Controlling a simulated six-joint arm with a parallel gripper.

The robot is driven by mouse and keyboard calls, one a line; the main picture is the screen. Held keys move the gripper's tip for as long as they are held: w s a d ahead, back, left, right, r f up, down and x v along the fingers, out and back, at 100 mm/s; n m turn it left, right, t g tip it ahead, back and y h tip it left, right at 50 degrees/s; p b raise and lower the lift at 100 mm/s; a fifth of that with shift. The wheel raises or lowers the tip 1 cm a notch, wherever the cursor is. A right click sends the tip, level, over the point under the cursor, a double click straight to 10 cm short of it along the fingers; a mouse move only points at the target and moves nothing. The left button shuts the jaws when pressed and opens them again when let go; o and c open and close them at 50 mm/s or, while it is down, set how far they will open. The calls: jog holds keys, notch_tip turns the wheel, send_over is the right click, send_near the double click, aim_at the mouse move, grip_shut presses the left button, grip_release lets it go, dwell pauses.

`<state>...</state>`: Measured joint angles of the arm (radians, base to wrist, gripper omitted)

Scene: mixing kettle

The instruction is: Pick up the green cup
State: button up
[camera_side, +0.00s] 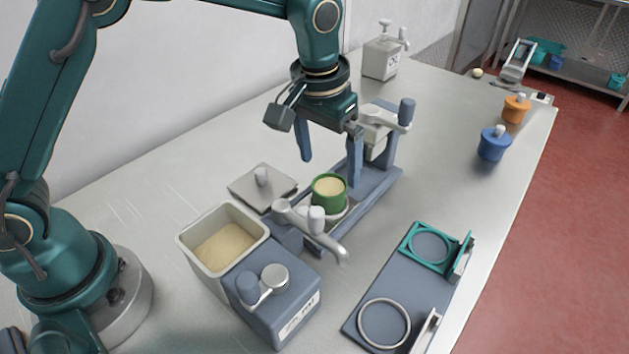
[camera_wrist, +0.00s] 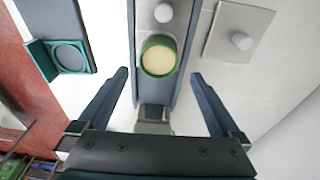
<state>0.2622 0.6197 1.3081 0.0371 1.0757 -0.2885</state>
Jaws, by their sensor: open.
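The green cup (camera_side: 329,192) stands upright on the blue-grey rail fixture in the middle of the table, with pale beige contents inside. It also shows in the wrist view (camera_wrist: 159,56), ahead of the fingertips and roughly centred between them. My gripper (camera_side: 331,170) is open and empty, with its fingers pointing down above and behind the cup. The two fingers also show spread wide in the wrist view (camera_wrist: 160,76). Neither finger visibly touches the cup.
A bin of beige powder (camera_side: 222,248) and a grey lid (camera_side: 262,187) stand left of the fixture. A crank unit (camera_side: 378,125) is behind. A blue-grey board with rings (camera_side: 405,290) lies right.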

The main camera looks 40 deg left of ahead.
aim_at(330, 181)
jog(key=shift+s+d+f, duration=0.15)
jog(key=shift+f, duration=0.8)
jog(key=shift+w+f, duration=0.15)
jog(key=shift+f, duration=0.85)
jog(key=shift+w+f, duration=0.1)
jog(key=shift+f, duration=0.9)
jog(key=c, duration=1.5)
jog(key=shift+o, duration=0.2)
jog(key=shift+r, duration=0.1)
jog(key=shift+r, duration=0.6)
jog(key=r, duration=0.1)
jog(key=a+r, duration=0.1)
jog(key=r, duration=0.1)
jog(key=shift+a+r, duration=0.1)
jog(key=shift+r, duration=0.15)
jog(key=s+a+r, duration=0.2)
jog(key=a+r, duration=0.4)
jog(key=a, duration=0.4)
jog(key=shift+a, duration=0.2)
jog(key=shift+s, duration=0.1)
